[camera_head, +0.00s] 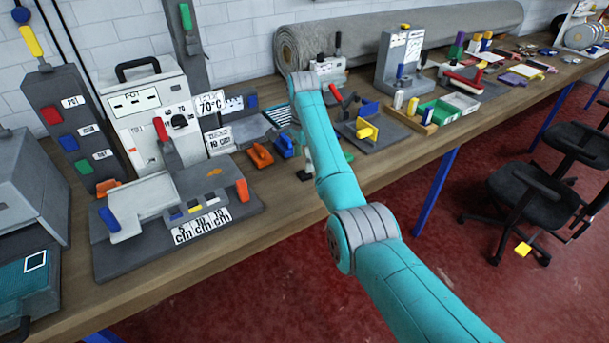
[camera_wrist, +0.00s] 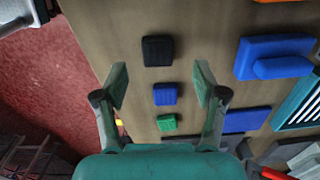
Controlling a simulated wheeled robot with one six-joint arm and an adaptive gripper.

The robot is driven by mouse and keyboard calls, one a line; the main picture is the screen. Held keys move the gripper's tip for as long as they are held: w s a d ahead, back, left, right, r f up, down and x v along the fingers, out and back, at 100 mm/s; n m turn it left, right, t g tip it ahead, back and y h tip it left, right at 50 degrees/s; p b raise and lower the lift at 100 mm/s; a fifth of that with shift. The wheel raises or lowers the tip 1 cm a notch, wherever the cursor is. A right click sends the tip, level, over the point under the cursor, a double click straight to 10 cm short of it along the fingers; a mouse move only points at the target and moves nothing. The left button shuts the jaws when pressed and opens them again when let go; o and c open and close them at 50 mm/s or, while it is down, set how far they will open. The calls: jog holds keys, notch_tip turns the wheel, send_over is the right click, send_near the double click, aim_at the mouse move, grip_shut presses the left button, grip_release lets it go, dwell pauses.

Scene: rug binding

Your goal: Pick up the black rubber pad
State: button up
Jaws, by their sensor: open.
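In the wrist view the black rubber pad (camera_wrist: 157,50) is a small dark square lying flat on the wooden bench top. My gripper (camera_wrist: 160,82) is open and empty above the bench. Its two teal fingers are spread left and right, and the pad appears between and just beyond their tips, not touched. In the head view my teal arm reaches down over the bench and covers most of the gripper.
In the wrist view a blue block (camera_wrist: 165,94) and a green block (camera_wrist: 166,122) lie in line with the pad. Larger blue blocks (camera_wrist: 275,57) lie to the right. The bench edge and red floor (camera_wrist: 45,75) are at left. A grey fixture (camera_head: 250,212) stands left in the head view.

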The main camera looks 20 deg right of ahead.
aim_at(305, 173)
notch_tip(305, 173, down, 5)
jog(key=shift+s+d+r, duration=0.1)
jog(key=shift+d+r, duration=0.05)
jog(key=shift+r, duration=0.05)
jog(key=c, duration=1)
jog(key=shift+c, duration=0.2)
